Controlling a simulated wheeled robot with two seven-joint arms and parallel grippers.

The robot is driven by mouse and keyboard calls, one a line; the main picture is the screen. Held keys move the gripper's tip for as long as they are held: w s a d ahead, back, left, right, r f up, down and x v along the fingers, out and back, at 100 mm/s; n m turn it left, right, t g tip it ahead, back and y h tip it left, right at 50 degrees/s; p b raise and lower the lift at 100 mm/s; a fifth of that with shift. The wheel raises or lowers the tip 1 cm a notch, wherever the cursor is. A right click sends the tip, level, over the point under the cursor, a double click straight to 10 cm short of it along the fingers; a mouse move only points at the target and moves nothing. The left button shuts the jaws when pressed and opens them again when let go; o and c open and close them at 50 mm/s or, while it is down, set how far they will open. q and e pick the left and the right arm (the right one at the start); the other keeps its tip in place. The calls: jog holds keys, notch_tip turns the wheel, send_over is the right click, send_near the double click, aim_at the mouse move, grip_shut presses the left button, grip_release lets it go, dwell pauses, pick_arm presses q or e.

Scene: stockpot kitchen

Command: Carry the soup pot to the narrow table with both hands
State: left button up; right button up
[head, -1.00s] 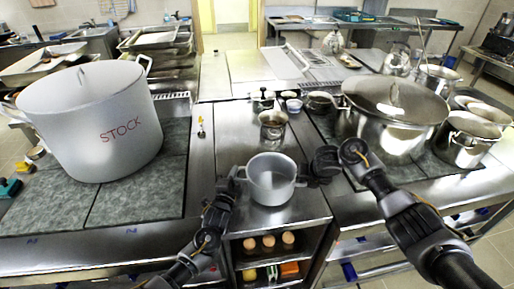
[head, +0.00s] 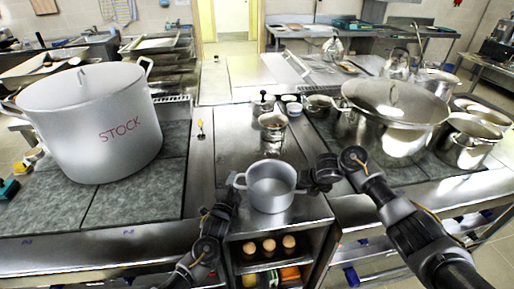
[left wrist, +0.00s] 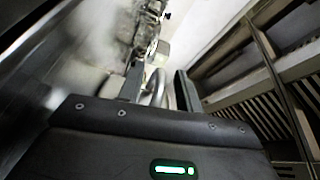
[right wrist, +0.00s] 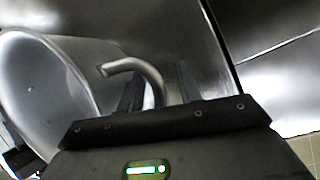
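The soup pot (head: 270,190), a small grey pot with two side handles, stands upright near the front edge of a steel counter (head: 228,140) between two stoves. My left gripper (head: 231,188) is at its left handle. In the left wrist view that handle (left wrist: 157,88) lies between the open fingers, with a gap visible beside it. My right gripper (head: 312,182) is at the right handle. In the right wrist view this handle (right wrist: 142,70) runs down between the apart fingers. The fingertips are partly hidden, and I cannot make out the narrow table for certain.
A large STOCK pot (head: 95,120) stands on the left stove. A steel cup (head: 273,122) and small bowls are behind the soup pot. Eggs (head: 269,246) are on the shelf below.

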pick_arm(q)
jog(key=s, duration=0.3)
jog(key=s+a, duration=0.1)
jog(key=s, duration=0.7)
jog(key=shift+s+a, duration=0.2)
jog(key=shift+a, duration=0.1)
jog(key=shift+f, duration=0.1)
pick_arm(e)
jog(key=v, duration=1.2)
jog(key=shift+s, duration=0.1)
